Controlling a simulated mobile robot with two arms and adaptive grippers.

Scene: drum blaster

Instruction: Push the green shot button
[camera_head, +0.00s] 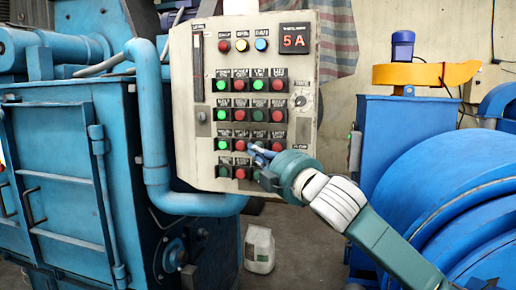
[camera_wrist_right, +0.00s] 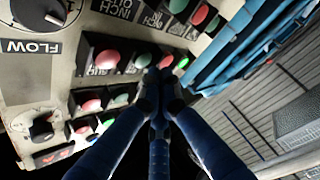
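The control panel (camera_head: 185,160) carries rows of green and red push buttons. The labels are too small to read, so I cannot tell which one is the shot button. Green buttons include one at the lower left (camera_head: 225,171), with a red button (camera_head: 240,173) beside it. My right gripper (camera_head: 256,149) is in front of the lower middle of the panel and hides part of it. In the right wrist view its blue fingers (camera_wrist_right: 160,78) converge with tips together and hold nothing. The tips appear close below a red button (camera_wrist_right: 167,62) and a lit green button (camera_wrist_right: 183,63); contact cannot be told.
Blue machinery (camera_head: 430,180) stands at the right.

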